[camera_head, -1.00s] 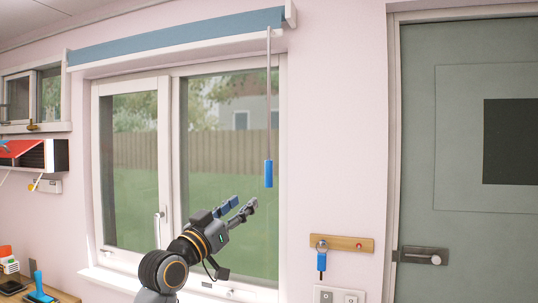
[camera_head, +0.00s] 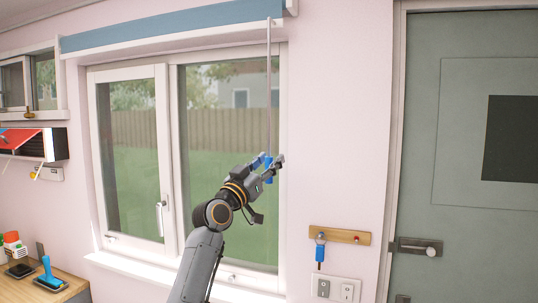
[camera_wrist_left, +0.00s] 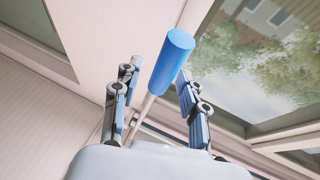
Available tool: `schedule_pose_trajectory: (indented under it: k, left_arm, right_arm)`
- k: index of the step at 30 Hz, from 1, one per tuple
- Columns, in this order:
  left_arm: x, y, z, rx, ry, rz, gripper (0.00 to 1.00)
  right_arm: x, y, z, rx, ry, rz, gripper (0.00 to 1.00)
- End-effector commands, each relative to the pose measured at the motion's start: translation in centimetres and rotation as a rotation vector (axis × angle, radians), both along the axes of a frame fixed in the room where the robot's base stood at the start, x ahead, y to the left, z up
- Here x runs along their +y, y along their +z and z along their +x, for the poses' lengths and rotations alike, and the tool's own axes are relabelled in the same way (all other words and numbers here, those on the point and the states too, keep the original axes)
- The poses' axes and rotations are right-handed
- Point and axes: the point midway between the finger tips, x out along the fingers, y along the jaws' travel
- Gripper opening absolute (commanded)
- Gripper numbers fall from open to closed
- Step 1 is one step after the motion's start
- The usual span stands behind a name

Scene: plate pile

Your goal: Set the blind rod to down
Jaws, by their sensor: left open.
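The blind rod (camera_head: 269,95) hangs from the right end of the rolled-up blue blind (camera_head: 170,36) in front of the window. Its blue handle (camera_head: 268,172) is at the rod's lower end. My left gripper (camera_head: 270,160) is at the handle, with its fingers open around it. In the left wrist view the blue handle (camera_wrist_left: 174,58) is between the two open fingers (camera_wrist_left: 160,85), close to the right one. I cannot tell whether that finger touches it. My right gripper is in neither view.
The window (camera_head: 140,150) with its frame and sill is behind my left arm. A wooden key board (camera_head: 340,236) with a hanging blue-handled item and light switches (camera_head: 335,290) are on the wall at right. A grey-green door (camera_head: 460,240) stands further right. A table (camera_head: 70,290) with small items is at lower left.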

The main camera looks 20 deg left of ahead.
Motion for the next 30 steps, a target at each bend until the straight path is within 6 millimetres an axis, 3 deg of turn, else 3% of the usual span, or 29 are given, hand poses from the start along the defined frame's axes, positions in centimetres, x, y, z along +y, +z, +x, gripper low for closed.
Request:
schedule_pose_trajectory:
  k: [11, 17, 26, 30]
  left_arm:
    - [-0.1, 0.2, 0.4, 0.000, 0.000, 0.001, 0.41]
    - [-0.1, 0.1, 0.4, 0.000, 0.000, 0.001, 0.00]
    - [-0.1, 0.0, 0.4, 0.000, 0.000, 0.001, 0.00]
    - [-0.1, -1.3, 0.4, 0.000, 0.001, 0.002, 0.00]
  right_arm:
    - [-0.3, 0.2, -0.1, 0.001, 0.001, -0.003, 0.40]
    - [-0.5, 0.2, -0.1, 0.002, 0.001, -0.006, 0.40]
    - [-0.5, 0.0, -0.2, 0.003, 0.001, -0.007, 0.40]
    - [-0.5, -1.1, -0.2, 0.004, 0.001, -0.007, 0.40]
